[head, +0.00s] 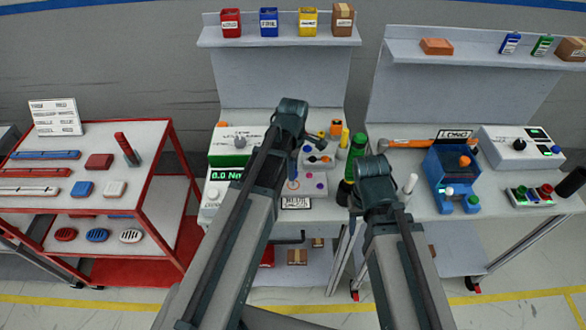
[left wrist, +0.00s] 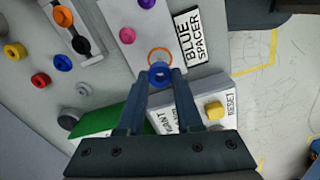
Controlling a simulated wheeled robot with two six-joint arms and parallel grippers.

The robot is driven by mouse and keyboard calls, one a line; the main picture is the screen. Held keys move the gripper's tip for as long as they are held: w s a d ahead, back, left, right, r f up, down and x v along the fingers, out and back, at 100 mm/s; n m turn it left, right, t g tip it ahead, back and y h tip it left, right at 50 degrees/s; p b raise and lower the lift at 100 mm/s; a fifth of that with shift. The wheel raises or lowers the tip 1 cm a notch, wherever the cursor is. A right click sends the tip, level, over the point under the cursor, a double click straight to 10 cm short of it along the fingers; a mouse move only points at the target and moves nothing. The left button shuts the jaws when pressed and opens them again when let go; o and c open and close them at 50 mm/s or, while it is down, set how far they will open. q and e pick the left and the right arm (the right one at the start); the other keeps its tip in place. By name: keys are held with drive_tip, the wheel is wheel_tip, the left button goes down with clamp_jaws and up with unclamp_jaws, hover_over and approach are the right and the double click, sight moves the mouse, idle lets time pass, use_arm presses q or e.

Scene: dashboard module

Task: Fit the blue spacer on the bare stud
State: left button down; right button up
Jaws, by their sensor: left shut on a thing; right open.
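My left gripper (left wrist: 159,76) is shut on the blue spacer (left wrist: 159,69), a small blue ring between its fingertips. The spacer is just beside an orange ring outline (left wrist: 152,52) on a white mat, near the "BLUE SPACER" label (left wrist: 190,37); its height above the mat is unclear. In the head view my left gripper (head: 293,166) hangs over the middle bench. A pale fixture (left wrist: 93,27) left of the mat carries an orange part (left wrist: 63,16) and a dark part (left wrist: 81,45). I cannot make out the bare stud. My right gripper's fingers are hidden by its arm.
Several coloured discs, including a red one (left wrist: 40,80), lie left of the fixture in the wrist view. A box with a yellow reset button (left wrist: 214,110) is close to the fingers. Bottles (head: 357,146) stand on the bench's right side. A red cart (head: 90,190) stands left.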

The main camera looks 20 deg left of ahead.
use_arm(q)
drive_tip(key=shift+f+b, duration=2.4)
drive_tip(key=c, duration=0.5)
unclamp_jaws()
drive_tip(key=shift+r, duration=0.15)
wheel_tip(320, 180, up, 14)
drive_tip(key=p, duration=1.4)
drive_tip(key=shift+f, duration=0.2)
drive_tip(key=s+d+f+m+b, duration=0.2)
drive_tip(key=s+d+m, duration=0.3)
drive_tip(key=m, duration=0.6)
drive_tip(key=s+d+f+m+y+b, duration=0.1)
drive_tip(key=s+d+f+m+b, duration=0.2)
drive_tip(key=s+m, duration=0.6)
drive_tip(key=d+m, duration=0.2)
drive_tip(key=shift+s+d, duration=0.15)
drive_tip(key=shift+d, duration=0.15)
